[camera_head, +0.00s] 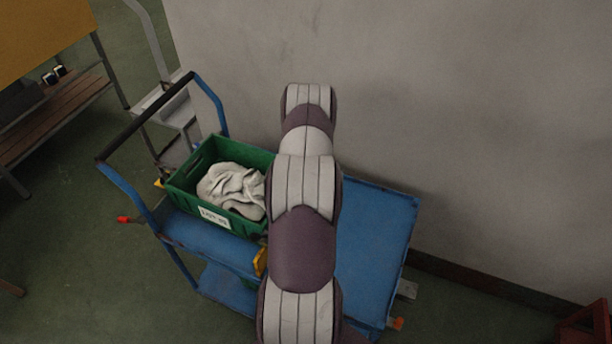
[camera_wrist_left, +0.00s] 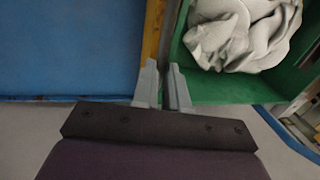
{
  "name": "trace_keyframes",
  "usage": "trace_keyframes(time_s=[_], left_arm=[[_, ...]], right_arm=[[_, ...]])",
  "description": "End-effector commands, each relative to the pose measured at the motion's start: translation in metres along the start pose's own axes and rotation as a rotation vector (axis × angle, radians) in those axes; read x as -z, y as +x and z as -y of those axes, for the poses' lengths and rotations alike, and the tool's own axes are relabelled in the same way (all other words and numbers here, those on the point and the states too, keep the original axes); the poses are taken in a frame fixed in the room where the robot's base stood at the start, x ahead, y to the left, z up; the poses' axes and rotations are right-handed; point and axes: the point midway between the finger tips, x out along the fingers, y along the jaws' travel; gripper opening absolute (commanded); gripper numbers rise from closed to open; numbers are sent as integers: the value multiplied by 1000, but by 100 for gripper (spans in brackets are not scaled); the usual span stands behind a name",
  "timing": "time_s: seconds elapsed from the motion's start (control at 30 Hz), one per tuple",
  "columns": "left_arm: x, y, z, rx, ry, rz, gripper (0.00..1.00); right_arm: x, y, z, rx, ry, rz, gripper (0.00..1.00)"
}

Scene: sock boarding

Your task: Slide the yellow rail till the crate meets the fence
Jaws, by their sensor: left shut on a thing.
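The green crate (camera_head: 178,187) stands on the left part of the blue cart's deck, with grey-white cloth in it. The yellow rail (camera_head: 261,262) shows as a short end just right of the crate, mostly hidden by my arm. In the left wrist view the rail (camera_wrist_left: 152,28) runs beside the crate's wall (camera_wrist_left: 187,84), close to it; contact is unclear. My left gripper (camera_wrist_left: 165,66) is shut on the rail there; in the head view my arm hides it. A small yellow piece (camera_head: 159,183) shows at the crate's left; I cannot tell if it is the fence.
The cart deck (camera_head: 375,225) right of my arm is bare. The cart's handle (camera_head: 145,118) rises at the left. A grey wall (camera_head: 450,130) stands close behind the cart. A bench (camera_head: 55,115) is at the far left.

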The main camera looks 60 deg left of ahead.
Motion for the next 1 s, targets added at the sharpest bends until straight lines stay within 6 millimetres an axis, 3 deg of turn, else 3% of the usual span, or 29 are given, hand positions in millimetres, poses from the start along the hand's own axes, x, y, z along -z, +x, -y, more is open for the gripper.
trace_keyframes(time_s=[0.03, 0.27, 0.3, 0.37, 1.0], left_arm=[[5, -6, 13, 18, -4, -20, 0], [7, -7, 14, 20, -5, -27, 0], [7, -7, 14, 20, -5, -28, 20], [7, -8, 14, 20, -6, -29, 38], [3, -4, 11, 15, -5, -15, 38]], right_arm=[[0, 0, 0, 0, 0, 0, 39], [0, 0, 0, 0, 0, 0, 39], [0, 0, 0, 0, 0, 0, 39], [0, 0, 0, 0, 0, 0, 39], [0, 0, 0, 0, 0, 0, 39]])
